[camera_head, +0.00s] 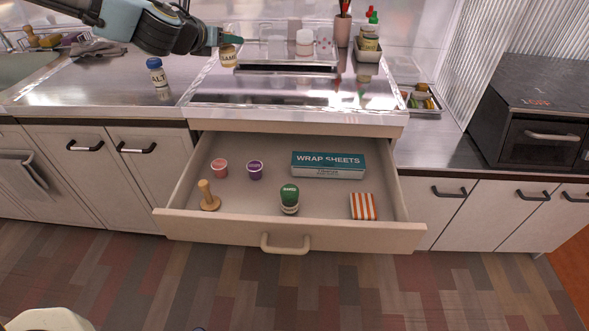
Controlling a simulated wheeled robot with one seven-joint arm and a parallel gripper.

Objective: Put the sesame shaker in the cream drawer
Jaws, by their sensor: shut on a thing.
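The sesame shaker (228,57), a small jar with a tan label ending in "SAME", is in my gripper (230,40) at the top of the picture, over the back of the metal counter. The fingers are shut around its top, and it looks upright. Whether its base touches the counter is hard to tell. The cream drawer (218,226) below is pulled open, in front of and lower than the shaker. Its front has a cream handle (285,248).
The drawer holds a wrap sheets box (328,171), a red cup (219,168), a purple cup (255,170), a wooden peg-like item (208,199), a green-topped jar (289,204) and a striped box (363,207). Bare floor shows between them. A blue-capped salt shaker (157,75) stands left.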

